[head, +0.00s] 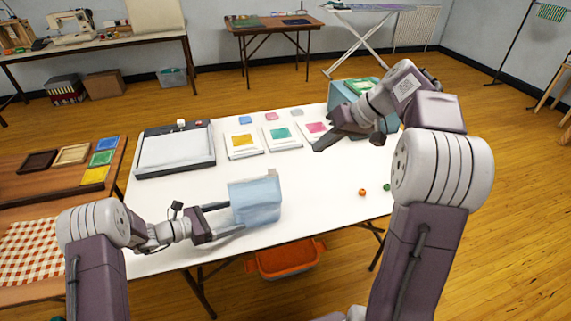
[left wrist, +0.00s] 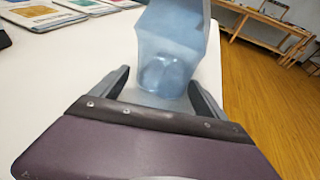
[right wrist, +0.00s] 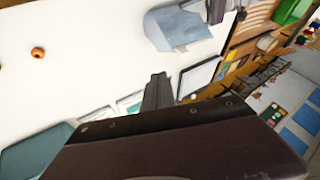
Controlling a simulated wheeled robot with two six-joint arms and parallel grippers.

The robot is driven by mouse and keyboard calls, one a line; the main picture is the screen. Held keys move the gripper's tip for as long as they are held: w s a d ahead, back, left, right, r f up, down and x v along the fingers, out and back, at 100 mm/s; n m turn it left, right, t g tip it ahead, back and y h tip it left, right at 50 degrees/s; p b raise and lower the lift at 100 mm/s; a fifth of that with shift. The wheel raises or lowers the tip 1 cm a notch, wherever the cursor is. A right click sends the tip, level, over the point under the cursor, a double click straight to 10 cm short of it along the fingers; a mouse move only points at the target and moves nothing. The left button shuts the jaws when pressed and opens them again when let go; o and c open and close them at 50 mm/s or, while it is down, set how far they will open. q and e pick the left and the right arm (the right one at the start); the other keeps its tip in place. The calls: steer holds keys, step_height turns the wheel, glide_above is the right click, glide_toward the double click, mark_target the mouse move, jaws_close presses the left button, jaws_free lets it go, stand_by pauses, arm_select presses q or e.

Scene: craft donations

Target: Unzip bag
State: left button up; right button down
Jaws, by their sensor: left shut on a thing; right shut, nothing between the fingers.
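A light blue, see-through bag (head: 256,203) stands near the front edge of the white table, with a small tan piece (head: 272,173) at its top right corner. My left gripper (head: 229,217) is shut on the bag from its left side. In the left wrist view the bag (left wrist: 168,55) rises between the two fingers, with a rounded shape showing inside. The zipper cannot be made out. My right gripper (head: 326,141) is shut and empty, raised over the back right of the table, apart from the bag. The right wrist view shows the bag (right wrist: 180,28) beyond its closed fingers (right wrist: 157,92).
A grey-framed tray (head: 175,150) sits at the back left of the white table (head: 315,205). Several coloured cards, such as a yellow one (head: 243,142), line the back. An orange bead (head: 362,192) and a green bead (head: 387,187) lie at the right. The table's middle is clear.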

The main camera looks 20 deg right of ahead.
steer(key=w+a+f, duration=0.4)
steer(key=a+f, duration=0.4)
steer(key=shift+a, duration=0.3)
steer(key=shift+s, duration=0.1)
glide_above(245, 185)
stand_by(0.4)
